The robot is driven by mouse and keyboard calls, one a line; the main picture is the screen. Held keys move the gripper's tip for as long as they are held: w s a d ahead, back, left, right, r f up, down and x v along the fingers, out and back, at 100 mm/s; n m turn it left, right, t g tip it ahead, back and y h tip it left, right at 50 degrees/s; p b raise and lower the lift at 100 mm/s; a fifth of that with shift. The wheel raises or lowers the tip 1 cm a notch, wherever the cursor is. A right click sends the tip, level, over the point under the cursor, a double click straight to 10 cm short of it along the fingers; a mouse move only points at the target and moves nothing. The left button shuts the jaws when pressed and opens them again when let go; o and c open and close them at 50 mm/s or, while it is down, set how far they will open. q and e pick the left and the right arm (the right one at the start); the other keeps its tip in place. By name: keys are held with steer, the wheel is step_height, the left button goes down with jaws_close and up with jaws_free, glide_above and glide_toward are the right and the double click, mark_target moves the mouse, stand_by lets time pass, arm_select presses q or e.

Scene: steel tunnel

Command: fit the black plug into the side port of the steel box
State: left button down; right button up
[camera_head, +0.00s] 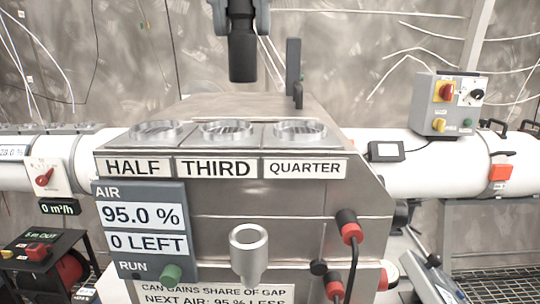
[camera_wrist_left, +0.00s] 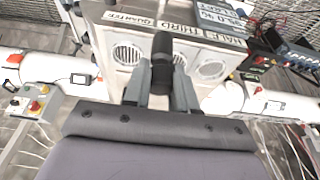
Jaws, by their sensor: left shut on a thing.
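The steel box (camera_head: 260,200) stands in the middle, with three round grilles on top above the labels HALF, THIRD and QUARTER. My left gripper (camera_head: 241,8) is at the top centre, above and apart from the box. It is shut on the black plug (camera_head: 242,52), which hangs down. In the left wrist view, the two grey fingers of my left gripper (camera_wrist_left: 162,85) clasp the black plug (camera_wrist_left: 162,48), with the box top (camera_wrist_left: 208,58) beyond. A hollow metal cylinder (camera_head: 248,242) shows at the box's front; I cannot tell whether it is the side port. My right gripper is not in view.
A grey panel (camera_head: 137,222) reads 95.0 % and 0 LEFT. Red-and-black connectors (camera_head: 348,222) with cables project at the box's lower right. A dark upright part (camera_head: 293,65) rises behind the grilles. White pipes (camera_head: 410,178) flank the box, and a switch box (camera_head: 446,103) stands at right.

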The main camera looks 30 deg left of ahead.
arm_select(q)
steer(key=shift+f, duration=0.3)
steer(key=shift+f+b, duration=1.45)
steer(key=shift+f, duration=8.2)
steer(key=shift+s, duration=0.1)
steer(key=shift+f, duration=0.2)
steer(key=c, duration=0.9)
jaws_free()
steer(key=shift+r, duration=0.15)
